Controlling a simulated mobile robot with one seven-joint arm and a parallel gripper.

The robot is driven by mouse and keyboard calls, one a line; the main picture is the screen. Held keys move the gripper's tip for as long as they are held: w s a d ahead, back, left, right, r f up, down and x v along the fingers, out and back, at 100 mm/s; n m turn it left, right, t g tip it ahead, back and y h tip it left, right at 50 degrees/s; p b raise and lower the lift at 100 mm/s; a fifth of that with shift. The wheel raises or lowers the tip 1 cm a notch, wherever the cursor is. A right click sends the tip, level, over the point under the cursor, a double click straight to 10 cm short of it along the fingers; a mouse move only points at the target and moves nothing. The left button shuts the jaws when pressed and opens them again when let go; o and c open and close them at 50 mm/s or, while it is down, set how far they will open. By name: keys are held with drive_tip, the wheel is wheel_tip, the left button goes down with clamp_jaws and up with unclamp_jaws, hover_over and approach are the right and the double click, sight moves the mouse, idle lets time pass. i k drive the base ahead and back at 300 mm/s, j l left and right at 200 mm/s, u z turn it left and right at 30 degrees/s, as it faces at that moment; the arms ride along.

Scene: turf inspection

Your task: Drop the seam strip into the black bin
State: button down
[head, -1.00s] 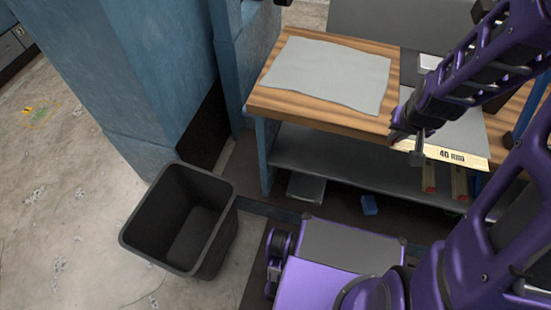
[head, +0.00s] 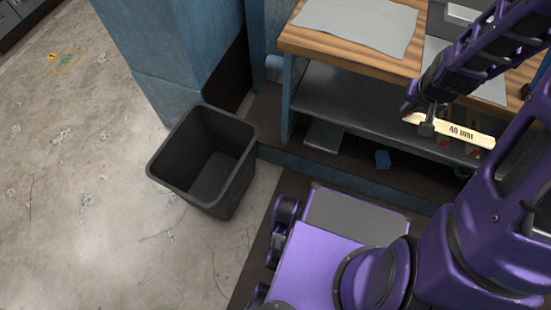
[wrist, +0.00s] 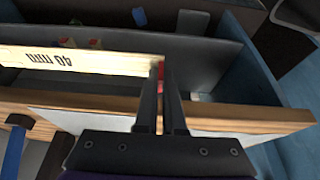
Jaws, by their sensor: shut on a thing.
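The seam strip (head: 465,133) is a flat pale wooden strip marked "40 mm". My gripper (head: 427,126) is shut on it near its left end and holds it in front of the workbench. In the wrist view the strip (wrist: 90,60) runs left from the closed fingers (wrist: 163,72), its lettering upside down. A small red patch shows at the fingers. The black bin (head: 237,130) stands upright on the floor left of my base, well apart from my gripper. I see its bare inner floor; it looks empty.
The wooden workbench (head: 350,45) carries a grey sheet (head: 360,20), with a dark shelf (head: 350,105) below. A blue column (head: 170,55) stands behind the bin. The concrete floor left of the bin is open.

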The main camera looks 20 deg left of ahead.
sight(223, 184)
drive_tip(key=k+j+u, duration=0.1)
drive_tip(key=k+u, duration=0.25)
drive_tip(key=k, duration=0.15)
drive_tip(key=i+u, duration=0.1)
drive_tip(key=u, duration=2)
drive_tip(key=i+l, duration=0.1)
drive_tip(key=l, duration=0.35)
drive_tip(key=i+l, duration=0.1)
drive_tip(key=l, duration=0.35)
drive_tip(key=i+l, duration=0.1)
drive_tip(key=l, duration=0.35)
drive_tip(key=i+j+z, duration=0.1)
drive_tip(key=j+z, duration=0.5)
drive_tip(key=j, duration=0.2)
